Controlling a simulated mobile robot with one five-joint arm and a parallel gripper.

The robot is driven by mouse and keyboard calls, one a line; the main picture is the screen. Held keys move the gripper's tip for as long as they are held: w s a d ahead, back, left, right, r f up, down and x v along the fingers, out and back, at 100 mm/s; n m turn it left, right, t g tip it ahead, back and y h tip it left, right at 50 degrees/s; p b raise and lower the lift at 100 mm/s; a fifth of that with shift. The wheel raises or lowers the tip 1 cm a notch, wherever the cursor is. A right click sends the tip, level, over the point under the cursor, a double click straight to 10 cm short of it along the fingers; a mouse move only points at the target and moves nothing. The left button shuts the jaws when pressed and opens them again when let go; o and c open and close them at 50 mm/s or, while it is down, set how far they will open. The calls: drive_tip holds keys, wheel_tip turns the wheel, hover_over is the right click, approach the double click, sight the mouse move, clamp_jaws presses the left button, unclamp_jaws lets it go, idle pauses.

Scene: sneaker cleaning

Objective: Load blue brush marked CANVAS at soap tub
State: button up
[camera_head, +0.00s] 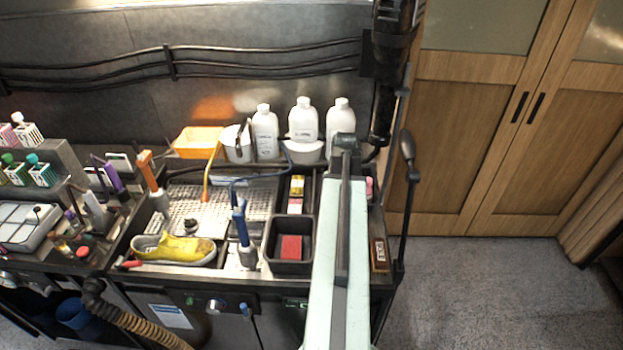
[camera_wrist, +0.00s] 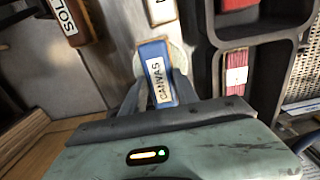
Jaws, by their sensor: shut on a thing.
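The blue brush marked CANVAS (camera_wrist: 157,72) is between the fingers of my gripper (camera_wrist: 158,95) in the wrist view, its label facing the camera. My gripper is shut on it. Behind the brush is a pale round thing (camera_wrist: 178,52); I cannot tell whether it is the soap tub, or whether the brush touches it. In the head view my pale arm hides the gripper and this brush.
A brown block marked SOLE (camera_wrist: 68,20) lies to one side; it also shows in the head view (camera_head: 380,254). A dark bin (camera_head: 270,258) holds a red block (camera_head: 291,247).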

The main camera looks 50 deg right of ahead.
drive_tip(key=shift+f+b, duration=0.5)
drive_tip(key=shift+f, duration=0.05)
idle(1.8)
drive_tip(key=shift+r, duration=0.15)
wheel_tip(320, 180, up, 7)
drive_tip(key=p, duration=0.7)
